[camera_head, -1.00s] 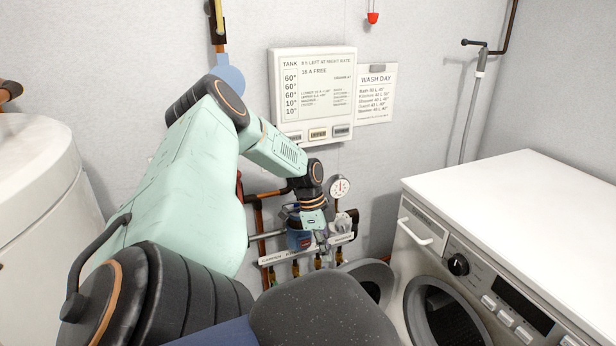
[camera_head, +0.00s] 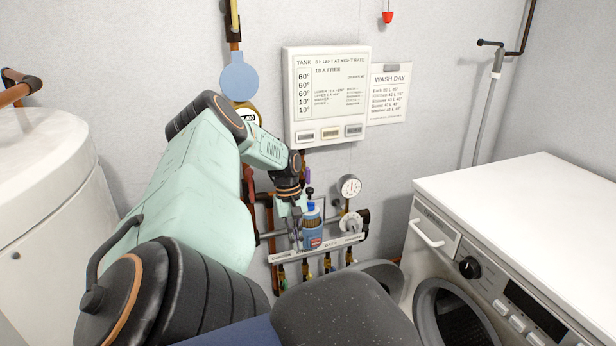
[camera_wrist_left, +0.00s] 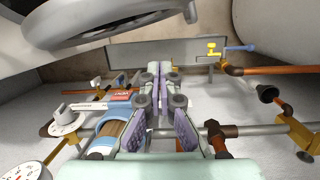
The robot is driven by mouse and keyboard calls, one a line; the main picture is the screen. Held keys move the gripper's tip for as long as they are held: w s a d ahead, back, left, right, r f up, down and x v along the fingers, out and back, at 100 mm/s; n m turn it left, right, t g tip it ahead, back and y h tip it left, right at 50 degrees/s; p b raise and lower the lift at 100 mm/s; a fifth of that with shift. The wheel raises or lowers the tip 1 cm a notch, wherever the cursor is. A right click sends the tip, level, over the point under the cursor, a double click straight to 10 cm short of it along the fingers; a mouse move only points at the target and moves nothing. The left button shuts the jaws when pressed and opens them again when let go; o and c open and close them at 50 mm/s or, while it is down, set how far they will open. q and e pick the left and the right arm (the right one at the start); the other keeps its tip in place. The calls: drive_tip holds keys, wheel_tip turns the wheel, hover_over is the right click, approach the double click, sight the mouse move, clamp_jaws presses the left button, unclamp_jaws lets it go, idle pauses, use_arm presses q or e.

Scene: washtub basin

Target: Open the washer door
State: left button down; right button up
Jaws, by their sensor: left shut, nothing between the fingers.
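The white washer (camera_head: 490,165) stands at the right. Its round grey door (camera_head: 385,274) appears swung out to the left of the front, partly hidden behind my dark body part. The round opening (camera_head: 425,310) shows a dark, speckled inside. In the left wrist view a large grey ring, which looks like the door (camera_wrist_left: 110,25), spans the top left. My left gripper (camera_head: 297,240) is in front of the wall pipes, left of the door and apart from it. In the wrist view its fingers (camera_wrist_left: 160,80) are together and empty. My right gripper is not in view.
Pipes, a blue-and-brown canister (camera_head: 313,228), a gauge (camera_head: 349,186) and a labelled valve strip (camera_head: 315,247) crowd close around my left gripper. A white tank (camera_head: 50,200) stands at the left. A control box (camera_head: 327,95) hangs above.

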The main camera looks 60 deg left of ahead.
use_arm(q)
drive_tip(key=d+f+n+b, duration=0.3)
drive_tip(key=d+f+b, duration=0.3)
drive_tip(key=f, duration=0.4)
drive_tip(key=shift+w+d, duration=0.2)
idle(0.6)
